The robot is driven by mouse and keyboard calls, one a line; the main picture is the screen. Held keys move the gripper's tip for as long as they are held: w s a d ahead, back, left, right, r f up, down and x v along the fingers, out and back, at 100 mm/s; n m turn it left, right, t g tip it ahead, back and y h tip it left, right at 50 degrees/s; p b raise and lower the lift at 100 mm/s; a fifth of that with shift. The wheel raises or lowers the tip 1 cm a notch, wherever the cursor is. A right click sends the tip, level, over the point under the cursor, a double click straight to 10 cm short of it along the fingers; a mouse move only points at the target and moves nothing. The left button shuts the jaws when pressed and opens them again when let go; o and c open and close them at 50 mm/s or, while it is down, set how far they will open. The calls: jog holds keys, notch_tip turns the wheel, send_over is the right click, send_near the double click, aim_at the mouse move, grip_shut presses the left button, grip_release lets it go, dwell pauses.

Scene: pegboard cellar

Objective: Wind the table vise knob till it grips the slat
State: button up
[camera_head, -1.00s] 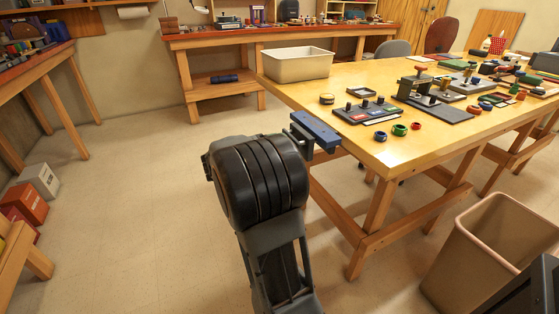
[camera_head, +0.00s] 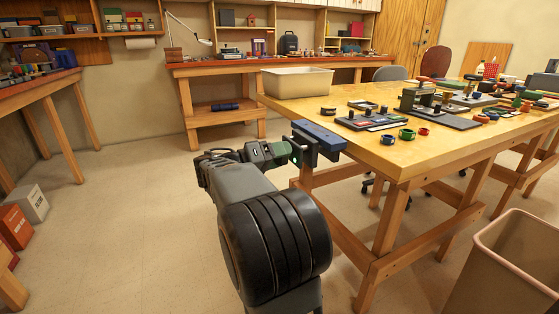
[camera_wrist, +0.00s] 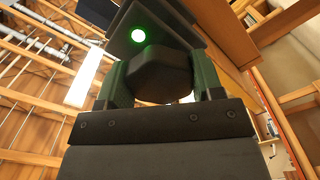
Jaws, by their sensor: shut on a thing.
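The table vise (camera_head: 318,138) is a blue and dark block fixed at the near left edge of the yellow table. Its dark, faceted knob (camera_wrist: 158,76) fills the space between the two green fingers of my gripper (camera_wrist: 160,68) in the wrist view. My gripper (camera_head: 283,152) is shut on the knob, at the vise's left side in the head view. A green light glows on the vise face (camera_wrist: 139,35), just above the knob. I cannot make out the slat or the gap between the vise jaws.
The yellow table (camera_head: 388,158) carries a cream bin (camera_head: 297,82), a dark tray (camera_head: 372,122) and small coloured rings near the vise. A tan waste bin (camera_head: 510,262) stands at the lower right. The floor on the left is open.

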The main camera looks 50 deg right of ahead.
jog(key=shift+m, duration=0.3)
dwell(0.4)
jog(key=o, duration=0.9)
jog(key=p+v, duration=0.4)
jog(key=v, duration=1)
jog(key=shift+s, duration=0.1)
jog(key=shift+d, duration=0.1)
